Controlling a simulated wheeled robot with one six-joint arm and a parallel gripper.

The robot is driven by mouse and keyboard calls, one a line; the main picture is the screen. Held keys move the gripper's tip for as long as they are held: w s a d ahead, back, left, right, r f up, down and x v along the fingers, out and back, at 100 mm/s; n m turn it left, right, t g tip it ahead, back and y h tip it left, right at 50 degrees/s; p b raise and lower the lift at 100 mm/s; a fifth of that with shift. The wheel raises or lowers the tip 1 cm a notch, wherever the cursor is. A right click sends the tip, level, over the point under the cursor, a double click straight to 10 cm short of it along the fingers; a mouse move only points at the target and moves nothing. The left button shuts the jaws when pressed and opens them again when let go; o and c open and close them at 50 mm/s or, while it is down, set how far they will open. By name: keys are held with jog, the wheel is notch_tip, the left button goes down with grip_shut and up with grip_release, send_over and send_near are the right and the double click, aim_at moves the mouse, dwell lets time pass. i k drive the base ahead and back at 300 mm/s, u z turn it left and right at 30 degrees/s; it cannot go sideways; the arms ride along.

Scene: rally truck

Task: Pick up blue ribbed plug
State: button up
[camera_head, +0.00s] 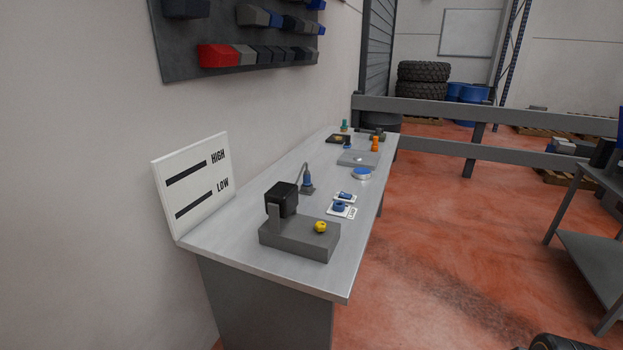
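Several small blue parts stand or lie on the long grey workbench (240,243). One blue part (307,181) stands upright in a dark base with a curved grey cable rising from it. Two more, a blue piece (345,195) and a thicker blue piece (340,207), lie on white labelled cards. Another small blue part (347,143) stands farther back. Ribs are too small to make out, so I cannot tell which is the blue ribbed plug. My gripper is not in view.
A grey block with a black box (282,199) and a yellow knob (320,227) sits at the near end. A blue-rimmed round dish (361,173), a grey plate (352,160) and an orange part (375,144) lie beyond. A HIGH/LOW panel (192,182) stands left.

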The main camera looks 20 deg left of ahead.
aim_at(306, 182)
jog(key=z, duration=0.05)
jog(key=i, duration=3.45)
jog(key=u, duration=4.05)
jog(key=i, duration=0.55)
jog(key=u, duration=0.05)
